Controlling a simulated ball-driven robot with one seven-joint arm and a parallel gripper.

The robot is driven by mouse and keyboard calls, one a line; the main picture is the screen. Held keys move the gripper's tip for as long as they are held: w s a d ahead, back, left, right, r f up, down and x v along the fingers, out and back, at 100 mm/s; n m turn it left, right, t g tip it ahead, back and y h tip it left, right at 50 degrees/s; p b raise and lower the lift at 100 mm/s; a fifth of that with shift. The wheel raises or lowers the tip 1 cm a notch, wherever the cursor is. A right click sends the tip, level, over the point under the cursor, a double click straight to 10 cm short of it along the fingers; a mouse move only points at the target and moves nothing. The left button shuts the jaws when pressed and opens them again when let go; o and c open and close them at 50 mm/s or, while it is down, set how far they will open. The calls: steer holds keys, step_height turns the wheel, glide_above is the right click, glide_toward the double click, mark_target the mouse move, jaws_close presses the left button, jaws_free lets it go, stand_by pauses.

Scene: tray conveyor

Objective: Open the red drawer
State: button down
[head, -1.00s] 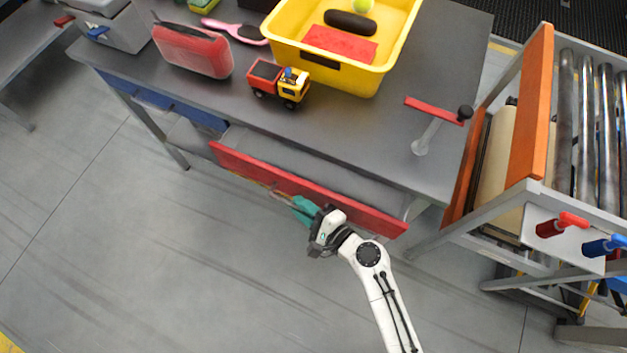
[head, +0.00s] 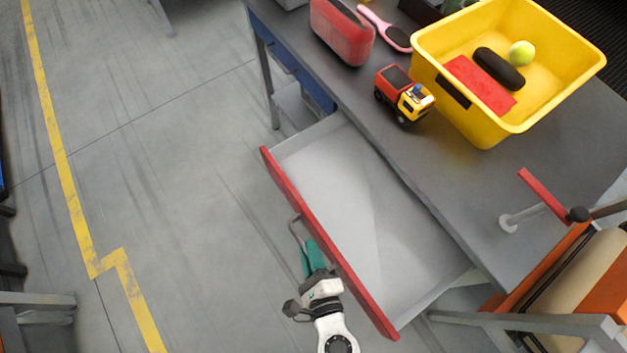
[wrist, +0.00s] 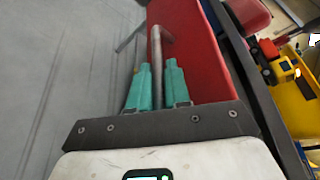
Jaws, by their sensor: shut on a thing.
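The red drawer (head: 345,260) is pulled well out from under the grey table, and its pale grey inside looks empty in the head view. In the wrist view its red front (wrist: 195,50) stands beside my fingers. A metal bar handle (head: 296,230) sits on the drawer front; it also shows in the wrist view (wrist: 156,50). My gripper (head: 310,250), with teal fingers, is at the handle. In the wrist view my gripper (wrist: 157,82) is shut on the handle, one finger on each side of the bar.
On the grey table (head: 455,195) are a yellow bin (head: 480,125), a toy truck (head: 403,95), a red case (head: 342,32) and a red-handled lever (head: 540,195). An orange-sided conveyor frame (head: 560,265) stands at the right. The floor left of the drawer is clear.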

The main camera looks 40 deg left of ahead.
steer(key=c, duration=1.4)
jaws_free()
steer(key=shift+c, duration=0.2)
steer(key=b+v, duration=0.3)
steer(key=v, duration=0.8)
